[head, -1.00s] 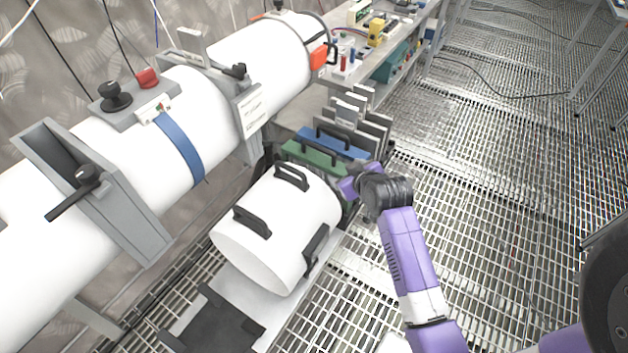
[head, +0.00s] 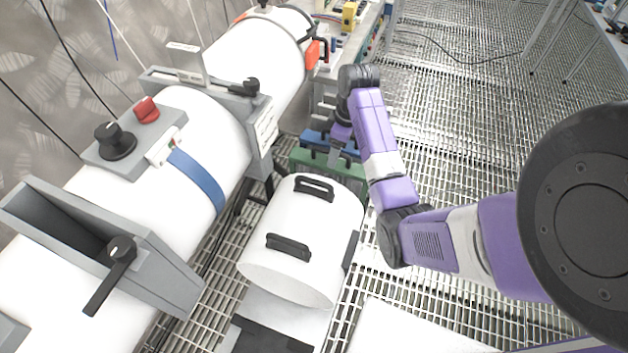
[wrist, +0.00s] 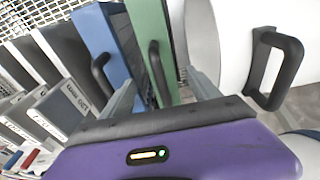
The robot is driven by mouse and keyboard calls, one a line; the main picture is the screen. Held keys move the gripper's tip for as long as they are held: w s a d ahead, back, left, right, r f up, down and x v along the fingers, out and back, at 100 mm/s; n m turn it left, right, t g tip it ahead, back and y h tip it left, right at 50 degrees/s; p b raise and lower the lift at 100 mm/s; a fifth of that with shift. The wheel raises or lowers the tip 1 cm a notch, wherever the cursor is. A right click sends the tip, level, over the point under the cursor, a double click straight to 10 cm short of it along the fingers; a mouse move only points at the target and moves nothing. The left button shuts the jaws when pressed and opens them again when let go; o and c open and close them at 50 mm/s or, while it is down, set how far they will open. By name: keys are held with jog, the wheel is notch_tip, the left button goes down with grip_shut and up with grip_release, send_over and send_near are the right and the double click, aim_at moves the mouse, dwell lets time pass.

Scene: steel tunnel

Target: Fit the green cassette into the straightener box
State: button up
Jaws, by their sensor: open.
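The green cassette (head: 335,168) stands in a row behind the white drum, partly hidden by my arm. In the wrist view the green cassette (wrist: 158,25) stands upright with a black handle. My gripper (wrist: 163,88) is open, its fingers apart on either side of that handle; I cannot tell if they touch it. In the head view my gripper (head: 342,148) is over the cassette row. The blue cassette (wrist: 105,38) stands beside the green one, close to the left finger. A grey slotted housing (head: 150,262) with a black lever on the white tube looks like the straightener box; its slot looks empty.
A loose white drum (head: 300,235) with black handles stands in front of the green cassette; its handle (wrist: 275,70) is close right of my gripper. Grey plates (wrist: 60,110) stand left of the blue cassette. The white tube (head: 175,130) runs along the left. Grating floor is clear at right.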

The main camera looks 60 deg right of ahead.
jog(key=shift+w+f, duration=0.1)
jog(key=shift+f, duration=0.35)
jog(key=f, duration=0.4)
jog(key=w+f+p, duration=0.1)
jog(key=f, duration=0.1)
jog(key=shift+w+a+f, duration=0.1)
jog(key=shift+f, duration=0.15)
jog(key=shift+c, duration=0.2)
grip_shut()
jog(key=shift+r, duration=0.1)
